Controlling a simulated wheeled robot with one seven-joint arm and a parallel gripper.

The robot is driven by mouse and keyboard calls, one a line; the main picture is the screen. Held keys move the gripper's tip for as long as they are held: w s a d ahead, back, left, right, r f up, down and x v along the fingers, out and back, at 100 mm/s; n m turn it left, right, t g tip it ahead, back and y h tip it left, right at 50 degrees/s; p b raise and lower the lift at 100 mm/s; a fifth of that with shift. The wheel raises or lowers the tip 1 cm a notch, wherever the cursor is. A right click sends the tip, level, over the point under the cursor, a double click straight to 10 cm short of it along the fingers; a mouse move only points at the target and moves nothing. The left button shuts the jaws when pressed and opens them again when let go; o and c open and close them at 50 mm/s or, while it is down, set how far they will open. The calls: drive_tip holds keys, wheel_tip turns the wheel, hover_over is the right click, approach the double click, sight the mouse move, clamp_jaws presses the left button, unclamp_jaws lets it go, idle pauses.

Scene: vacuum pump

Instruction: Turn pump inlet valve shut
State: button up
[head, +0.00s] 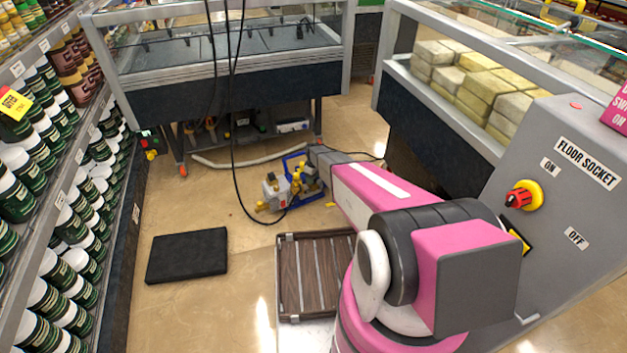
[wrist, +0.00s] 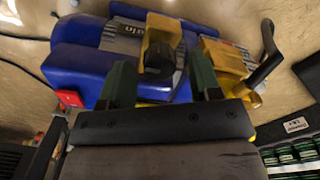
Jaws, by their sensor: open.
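The vacuum pump (head: 290,186) stands low on the floor ahead, with blue, grey and yellow parts. In the wrist view its blue body (wrist: 75,65) fills the upper left. A yellow fitting (wrist: 160,48) with a dark round centre shows between my fingertips. Right of it is a yellow block (wrist: 232,65) with a black lever (wrist: 266,58) slanting up. I cannot tell which of these is the inlet valve. My gripper (wrist: 160,80) is open, with its two green fingers apart; contact cannot be told. In the head view my arm hides the fingers.
A black hanging cable (head: 236,110) loops down to the floor by the pump. A black mat (head: 188,255) and a slatted wooden panel (head: 302,275) lie nearer. A freezer case (head: 215,90) stands behind, a grey floor socket box (head: 560,190) at right, stocked shelves at left.

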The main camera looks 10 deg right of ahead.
drive_tip(key=shift+f, duration=0.65)
drive_tip(key=c, duration=0.9)
drive_tip(key=shift+c, duration=0.2)
drive_tip(key=m, duration=0.4)
drive_tip(key=shift+m, duration=0.4)
drive_tip(key=m, duration=0.4)
drive_tip(key=shift+r+m, duration=0.1)
drive_tip(key=shift+m, duration=0.2)
drive_tip(key=m, duration=0.4)
drive_tip(key=shift+m, duration=2.3)
